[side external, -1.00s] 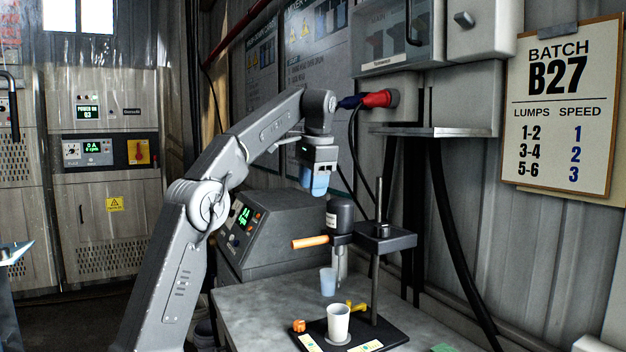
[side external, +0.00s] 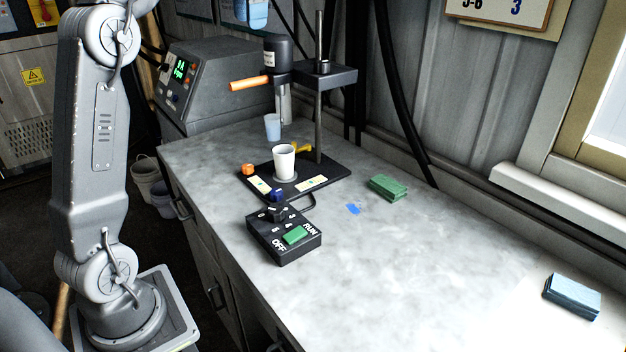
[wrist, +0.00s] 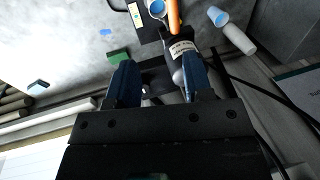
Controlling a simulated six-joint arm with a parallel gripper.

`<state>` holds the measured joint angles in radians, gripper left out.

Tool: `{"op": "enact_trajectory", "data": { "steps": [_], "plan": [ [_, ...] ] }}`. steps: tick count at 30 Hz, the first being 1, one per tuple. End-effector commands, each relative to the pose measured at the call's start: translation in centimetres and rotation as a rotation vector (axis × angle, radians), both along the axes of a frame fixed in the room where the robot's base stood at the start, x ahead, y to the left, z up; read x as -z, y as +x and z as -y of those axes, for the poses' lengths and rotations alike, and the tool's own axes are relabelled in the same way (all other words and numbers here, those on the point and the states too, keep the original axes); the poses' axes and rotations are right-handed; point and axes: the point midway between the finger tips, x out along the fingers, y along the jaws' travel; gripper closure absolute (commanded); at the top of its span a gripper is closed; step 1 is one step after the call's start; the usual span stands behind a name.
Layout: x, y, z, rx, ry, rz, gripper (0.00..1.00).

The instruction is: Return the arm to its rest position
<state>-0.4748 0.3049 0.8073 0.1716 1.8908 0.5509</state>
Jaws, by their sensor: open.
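My gripper (side external: 252,14) shows at the top edge of the side view, only its blue fingertips in the frame. It hangs above and behind the disperser motor (side external: 277,55). In the wrist view its two blue fingers (wrist: 160,83) are spread apart with nothing held between them. The labelled motor (wrist: 183,50) shows beyond the fingers. My arm's lower links stand at the left in the side view; the links joining them to the gripper are out of frame.
A white cup (side external: 284,162) stands on the black stand base (side external: 330,177), with a pale blue cup (side external: 272,127) behind. An orange handle (side external: 251,84) juts left. The control box (side external: 285,238), green block (side external: 388,187) and blue block (side external: 572,295) lie on the bench; its front right is clear.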

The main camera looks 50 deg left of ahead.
Motion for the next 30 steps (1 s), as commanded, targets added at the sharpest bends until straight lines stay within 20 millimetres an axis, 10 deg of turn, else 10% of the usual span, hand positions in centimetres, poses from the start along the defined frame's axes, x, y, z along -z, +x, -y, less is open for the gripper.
{"op": "enact_trajectory", "data": {
  "steps": [18, 30],
  "plan": [
    [9.8, -9.6, 16.7, 0.063, -0.078, 0.302, 0.54],
    [20.2, -17.5, 22.1, 0.046, -0.192, 0.438, 0.54]
  ]
}}
